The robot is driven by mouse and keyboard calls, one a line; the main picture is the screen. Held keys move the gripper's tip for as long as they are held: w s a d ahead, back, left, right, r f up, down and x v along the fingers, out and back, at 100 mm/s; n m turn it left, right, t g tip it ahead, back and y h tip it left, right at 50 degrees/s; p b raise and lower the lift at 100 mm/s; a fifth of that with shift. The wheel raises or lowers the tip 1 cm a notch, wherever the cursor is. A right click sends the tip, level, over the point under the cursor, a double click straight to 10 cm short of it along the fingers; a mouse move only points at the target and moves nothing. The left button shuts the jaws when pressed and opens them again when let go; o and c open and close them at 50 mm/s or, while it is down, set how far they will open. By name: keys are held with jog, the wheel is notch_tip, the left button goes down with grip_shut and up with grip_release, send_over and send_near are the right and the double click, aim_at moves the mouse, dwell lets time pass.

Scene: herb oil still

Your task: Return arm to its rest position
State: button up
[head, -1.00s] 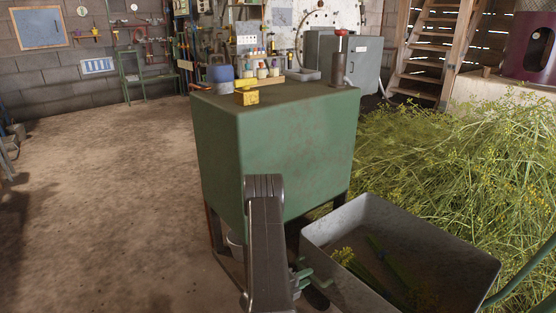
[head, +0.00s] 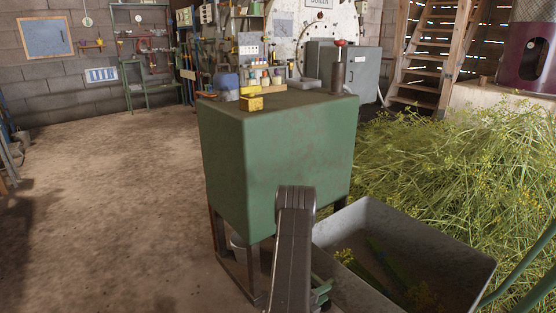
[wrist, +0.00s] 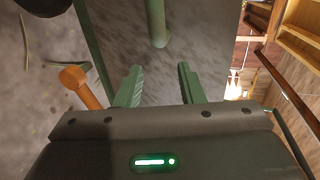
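My arm (head: 293,245) rises from the bottom of the head view, in front of the green cabinet. My gripper (wrist: 160,80) shows in the wrist view with its two green fingers apart and nothing between them. In the head view the gripper is mostly hidden behind the arm link, with a bit of green showing low beside the grey bin (head: 455,250). In the wrist view a green bar (wrist: 157,25) lies beyond the fingertips, and an orange rod end (wrist: 80,82) is left of them.
The green cabinet (head: 275,165) carries a yellow box (head: 250,103), bottles and a dark cylinder with a red top (head: 338,65). The grey bin holds some cut plants. A large heap of herbs (head: 460,190) lies at right. The floor at left (head: 110,190) is clear.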

jog(key=p+v, duration=0.2)
jog(key=v, duration=0.8)
jog(key=shift+p, duration=0.35)
jog(key=shift+d, duration=0.1)
